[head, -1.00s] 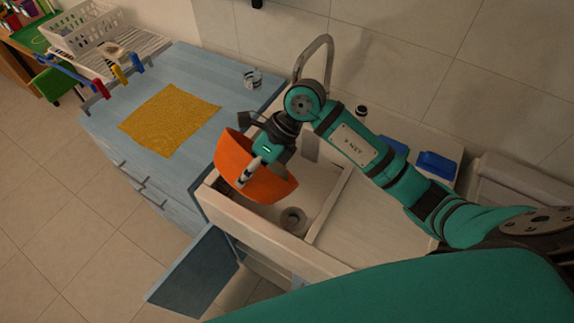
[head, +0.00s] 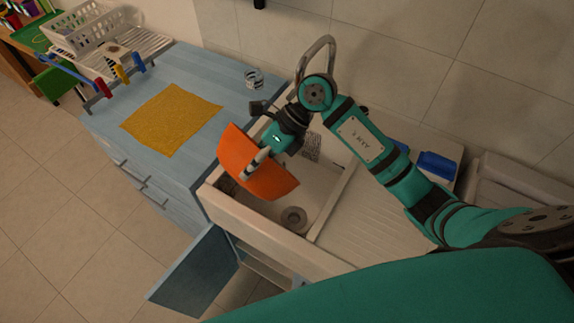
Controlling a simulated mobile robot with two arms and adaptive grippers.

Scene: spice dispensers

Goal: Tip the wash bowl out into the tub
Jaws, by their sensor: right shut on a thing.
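The orange wash bowl (head: 246,155) is tilted steeply over the left part of the white sink tub (head: 325,190), its outer side towards the camera. My right gripper (head: 257,163) is shut on the bowl, with a pale finger against its outer side. The bowl's inside is hidden, so I cannot tell what it holds. A round drain (head: 293,218) shows on the tub's floor. My left gripper is out of view.
A tall curved tap (head: 318,50) stands behind the tub. A blue counter with a yellow cloth (head: 170,117) and a striped cup (head: 254,77) lies to the left. A blue cabinet door (head: 195,272) hangs open below. Blue sponges (head: 437,164) lie at the right.

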